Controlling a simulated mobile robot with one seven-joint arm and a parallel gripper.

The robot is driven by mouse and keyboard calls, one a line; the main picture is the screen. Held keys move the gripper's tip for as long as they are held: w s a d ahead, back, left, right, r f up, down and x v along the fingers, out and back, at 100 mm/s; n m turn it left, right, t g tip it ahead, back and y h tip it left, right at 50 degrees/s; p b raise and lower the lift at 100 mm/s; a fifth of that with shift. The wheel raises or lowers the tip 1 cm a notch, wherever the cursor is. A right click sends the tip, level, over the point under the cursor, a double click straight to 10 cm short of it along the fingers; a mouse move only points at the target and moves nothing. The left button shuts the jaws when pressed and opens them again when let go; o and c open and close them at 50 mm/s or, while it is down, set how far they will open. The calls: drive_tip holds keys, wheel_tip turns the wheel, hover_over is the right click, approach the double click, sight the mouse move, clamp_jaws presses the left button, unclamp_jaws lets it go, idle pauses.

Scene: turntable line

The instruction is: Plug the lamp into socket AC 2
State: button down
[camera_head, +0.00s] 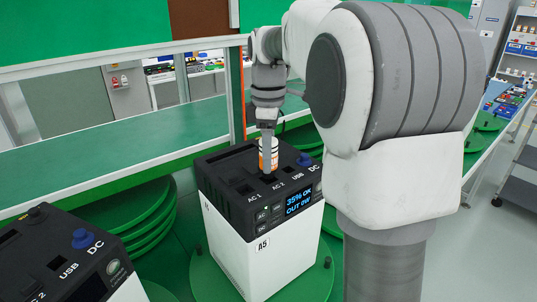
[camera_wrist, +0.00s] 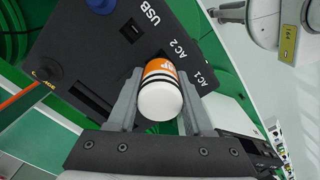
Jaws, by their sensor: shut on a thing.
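A small cylinder with a white cap and orange band (camera_wrist: 160,98), apparently the lamp's plug or body, is between my gripper's (camera_wrist: 158,108) two fingers in the wrist view. In the head view my gripper (camera_head: 267,160) points down, shut on the cylinder (camera_head: 273,146), at the top of a white and black power station (camera_head: 238,252) marked A5. The labels AC 1, AC 2 and USB run along its top. The cylinder is beside the AC 2 label (camera_wrist: 180,47) and hides that socket. I cannot tell whether it is seated.
The station's display (camera_head: 299,201) reads 35% OK, OUT 0W. It stands on a green round turntable (camera_head: 205,272). A second station (camera_head: 75,250) is at the lower left. A green bench (camera_head: 110,148) with an upright post runs behind. Grey shelving is at the right.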

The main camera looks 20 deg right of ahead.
drive_tip(key=shift+f+b, duration=0.7)
drive_tip(key=shift+f, duration=0.6)
drive_tip(key=shift+c, duration=1.1)
unclamp_jaws()
wheel_tip(320, 180, up, 17)
drive_tip(key=p, duration=0.3)
drive_tip(key=s+a+f+m+t, duration=0.2)
drive_tip(key=s+f+m, duration=0.4)
drive_tip(key=s, duration=0.5)
drive_tip(key=s+a+f+m+t, duration=0.3)
drive_tip(key=s+f+m, duration=0.3)
drive_tip(key=s+f, duration=0.3)
drive_tip(key=shift+s+a+f+m+t, duration=0.25)
drive_tip(key=shift+s+a, duration=0.35)
drive_tip(key=shift+s, duration=0.65)
